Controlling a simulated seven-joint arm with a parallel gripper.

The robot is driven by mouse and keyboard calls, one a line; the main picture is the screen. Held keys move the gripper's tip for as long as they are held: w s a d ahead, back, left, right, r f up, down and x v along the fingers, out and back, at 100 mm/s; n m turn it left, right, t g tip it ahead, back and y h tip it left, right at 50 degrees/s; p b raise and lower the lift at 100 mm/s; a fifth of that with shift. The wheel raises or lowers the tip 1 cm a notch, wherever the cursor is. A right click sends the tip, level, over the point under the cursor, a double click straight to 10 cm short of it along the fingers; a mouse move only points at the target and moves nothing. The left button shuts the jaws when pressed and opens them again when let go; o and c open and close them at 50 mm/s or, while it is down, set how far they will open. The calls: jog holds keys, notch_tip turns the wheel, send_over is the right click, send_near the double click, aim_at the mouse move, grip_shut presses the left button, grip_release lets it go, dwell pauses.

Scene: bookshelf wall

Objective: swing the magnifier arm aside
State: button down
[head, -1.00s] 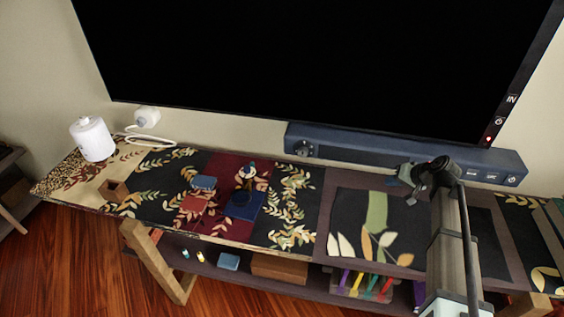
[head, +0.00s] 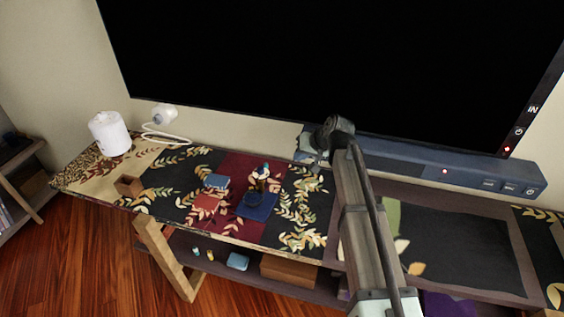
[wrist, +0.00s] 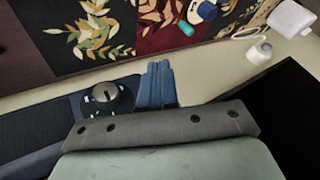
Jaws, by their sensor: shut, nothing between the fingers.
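I cannot make out a magnifier arm in either view. My gripper (head: 308,158) is at the left end of the dark blue bar (head: 440,165) under the screen. In the wrist view its fingers (wrist: 159,70) are together and empty, beside a round dark knob (wrist: 103,98) on the bar. I cannot tell whether they touch the bar. My arm hides part of the shelf top and bar in the head view.
A large black screen (head: 330,60) hangs behind. A white cable (head: 166,137) lies behind.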

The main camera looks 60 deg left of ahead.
jog(key=s+a+f, duration=0.5)
jog(key=a+f, duration=0.2)
jog(key=f, duration=0.1)
jog(key=shift+a, duration=0.4)
jog(key=shift+s, duration=0.1)
